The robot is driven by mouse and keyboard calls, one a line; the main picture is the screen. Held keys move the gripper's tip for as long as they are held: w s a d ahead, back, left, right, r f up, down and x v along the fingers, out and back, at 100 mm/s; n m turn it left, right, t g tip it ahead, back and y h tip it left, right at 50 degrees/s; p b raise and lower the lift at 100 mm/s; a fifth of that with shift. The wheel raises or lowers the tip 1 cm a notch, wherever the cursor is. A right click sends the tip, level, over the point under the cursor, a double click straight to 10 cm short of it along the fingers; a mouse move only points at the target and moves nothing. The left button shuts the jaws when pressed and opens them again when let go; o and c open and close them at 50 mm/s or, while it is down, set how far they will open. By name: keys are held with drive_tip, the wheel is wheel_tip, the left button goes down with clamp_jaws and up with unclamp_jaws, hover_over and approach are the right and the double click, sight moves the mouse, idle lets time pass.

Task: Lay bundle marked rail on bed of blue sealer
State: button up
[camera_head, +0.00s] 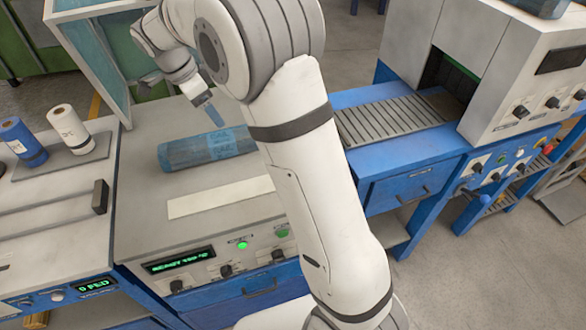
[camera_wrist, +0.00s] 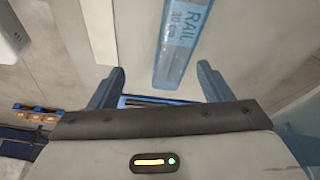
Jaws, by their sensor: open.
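A blue film-wrapped bundle (camera_head: 205,149) lies on the grey top of the middle station, partly hidden behind my arm. In the wrist view the bundle (camera_wrist: 180,40) shows the word RAIL and a line with 30 below it. My gripper (camera_head: 207,104) is above the bundle, and its fingers are open and empty. In the wrist view the gripper (camera_wrist: 160,68) has its fingers apart, with the bundle beyond them, right of centre. The middle station (camera_head: 135,230) has a blue front, a green-lit display reading READY and a raised clear-paned frame (camera_head: 95,55).
A pale strip (camera_head: 222,196) lies in front of the bundle. At right, a slatted conveyor (camera_head: 395,118) leads into a grey tunnel housing (camera_head: 510,85). At left, blue (camera_head: 23,140) and white (camera_head: 69,129) rolls stand on a plate. Grey floor is open at lower right.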

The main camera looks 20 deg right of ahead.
drive_tip(key=s+d+r+n+y, duration=0.2)
drive_tip(key=s+d+r+n, duration=0.2)
drive_tip(key=s+d+n, duration=0.65)
drive_tip(key=s+d+f+n+t+y, duration=0.1)
drive_tip(key=s+d+f+n+t, duration=0.1)
drive_tip(key=s, duration=1.6)
drive_tip(key=d+f+n, duration=0.1)
drive_tip(key=n, duration=0.1)
drive_tip(key=shift+n+t+y, duration=0.3)
drive_tip(key=shift+n, duration=0.05)
drive_tip(key=shift+w+a+f, duration=0.1)
drive_tip(key=shift+a, duration=0.05)
